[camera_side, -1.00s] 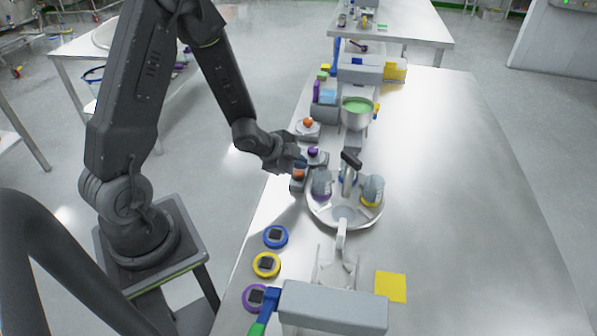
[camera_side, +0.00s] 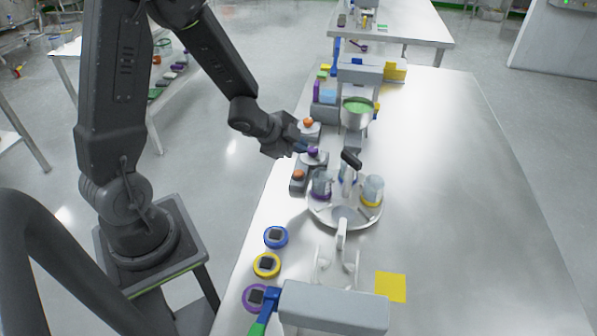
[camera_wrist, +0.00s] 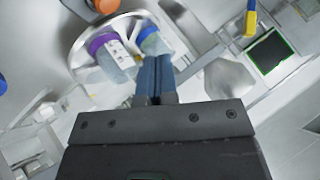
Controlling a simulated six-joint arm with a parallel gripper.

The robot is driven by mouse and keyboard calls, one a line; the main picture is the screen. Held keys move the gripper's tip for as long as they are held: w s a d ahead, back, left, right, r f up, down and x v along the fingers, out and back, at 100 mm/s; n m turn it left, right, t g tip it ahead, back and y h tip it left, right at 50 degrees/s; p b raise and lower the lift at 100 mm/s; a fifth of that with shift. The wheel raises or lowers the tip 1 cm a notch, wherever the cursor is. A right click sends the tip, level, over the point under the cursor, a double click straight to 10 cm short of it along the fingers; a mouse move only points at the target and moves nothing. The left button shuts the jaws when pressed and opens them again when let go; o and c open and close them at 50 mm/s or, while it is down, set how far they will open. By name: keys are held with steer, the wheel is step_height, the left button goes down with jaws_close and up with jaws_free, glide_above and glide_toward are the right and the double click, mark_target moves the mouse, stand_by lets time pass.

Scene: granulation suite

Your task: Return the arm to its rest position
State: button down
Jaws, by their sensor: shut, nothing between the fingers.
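My arm reaches over from the left, bent at the elbow, and the gripper is apart from the round tray (camera_side: 345,217).
The tray carries a purple-ringed jar (camera_side: 321,184) and a yellow-ringed jar (camera_side: 372,190). Orange knobs (camera_side: 298,174) (camera_side: 308,122) stand near the gripper. Blue, yellow and purple discs (camera_side: 276,237) (camera_side: 266,264) (camera_side: 254,297) lie in front. The bench's right side is clear.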

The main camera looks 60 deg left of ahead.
steer(key=shift+r, duration=0.1)
steer(key=s+d+r+n+y, duration=0.1)
steer(key=s+r+n+y, duration=0.15)
steer(key=r, duration=0.35)
steer(key=s+d+r+n+y, duration=0.1)
steer(key=s+r+n+y, duration=0.2)
steer(key=r, duration=0.4)
steer(key=s+d+r+n+g+h, duration=0.1)
steer(key=s+d+r+n+h, duration=0.1)
steer(key=s+d, duration=0.2)
steer(key=s+d+r+n+g+h, duration=0.2)
steer(key=s+d+r+n, duration=0.1)
steer(key=s, duration=0.5)
steer(key=shift+s+d+r, duration=0.25)
steer(key=shift+s+d, duration=0.15)
steer(key=shift+d, duration=0.1)
stand_by(1.6)
steer(key=w+a+f+m+t+y, duration=0.1)
steer(key=w+a+f+m+t, duration=0.15)
steer(key=w+a+f, duration=0.4)
steer(key=w+a+f+m+t+y, duration=0.15)
steer(key=w+a+m, duration=0.25)
steer(key=w, duration=0.6)
step_height(320, 180, down, 7)
steer(key=w+m+g+h, duration=0.1)
steer(key=m+h, duration=0.3)
steer(key=shift+w+d, duration=0.25)
steer(key=shift+w, duration=0.15)
